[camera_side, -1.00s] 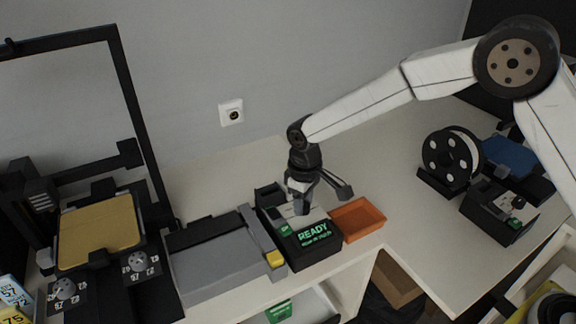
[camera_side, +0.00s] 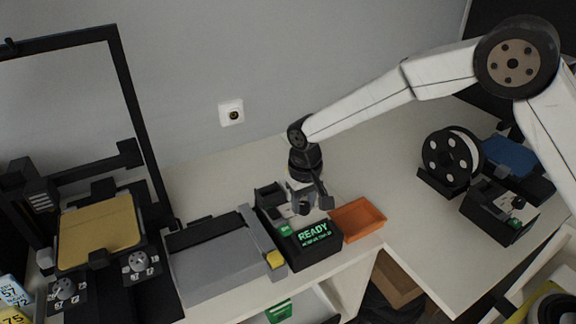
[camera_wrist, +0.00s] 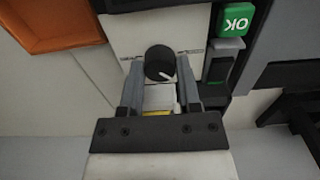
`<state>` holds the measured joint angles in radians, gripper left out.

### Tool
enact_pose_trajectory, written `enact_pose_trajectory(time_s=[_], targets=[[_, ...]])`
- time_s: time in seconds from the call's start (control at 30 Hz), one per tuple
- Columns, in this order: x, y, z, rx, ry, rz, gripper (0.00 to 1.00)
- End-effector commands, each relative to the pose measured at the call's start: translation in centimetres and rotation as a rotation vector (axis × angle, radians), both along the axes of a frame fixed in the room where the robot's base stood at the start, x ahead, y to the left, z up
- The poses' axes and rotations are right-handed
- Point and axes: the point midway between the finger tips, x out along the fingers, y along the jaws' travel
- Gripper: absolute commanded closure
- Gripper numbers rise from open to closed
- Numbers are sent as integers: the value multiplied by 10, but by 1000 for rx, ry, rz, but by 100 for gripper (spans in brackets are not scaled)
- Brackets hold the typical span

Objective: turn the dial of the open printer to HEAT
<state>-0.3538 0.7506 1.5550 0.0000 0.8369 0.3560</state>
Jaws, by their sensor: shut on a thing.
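The black device (camera_side: 312,256) with a green READY screen stands at the centre of the table in the side view. Its dark round dial (camera_wrist: 160,63), with a white pointer line, shows on a white panel in the wrist view. My gripper (camera_wrist: 160,70) is shut on this dial, one finger at each side. In the side view my gripper (camera_side: 312,206) is over this device and hides the dial. The open-frame printer (camera_side: 125,80) stands at the far left with a gold bed (camera_side: 98,232). Its two dials (camera_side: 138,261) (camera_side: 66,289) are clear of my gripper. I cannot read the dial marks.
A green OK button (camera_wrist: 236,18) is close beside the dial. An orange tray (camera_side: 357,222) stands right of the device, and a grey box (camera_side: 215,268) stands left of it. A spool (camera_side: 452,157) and a second black device (camera_side: 497,222) are at the right.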

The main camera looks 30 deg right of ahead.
Motion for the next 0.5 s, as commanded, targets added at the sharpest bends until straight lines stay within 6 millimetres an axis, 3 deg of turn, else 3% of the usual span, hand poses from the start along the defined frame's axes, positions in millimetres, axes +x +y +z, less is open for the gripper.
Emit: enact_pose_trajectory(time_s=[0.17,0.2,0.3,0.5], targets=[[1,0,2,1,-4,1,100],[1,0,2,1,-4,1,51],[1,0,1,1,-3,1,22],[1,0,1,1,-2,2,22]])
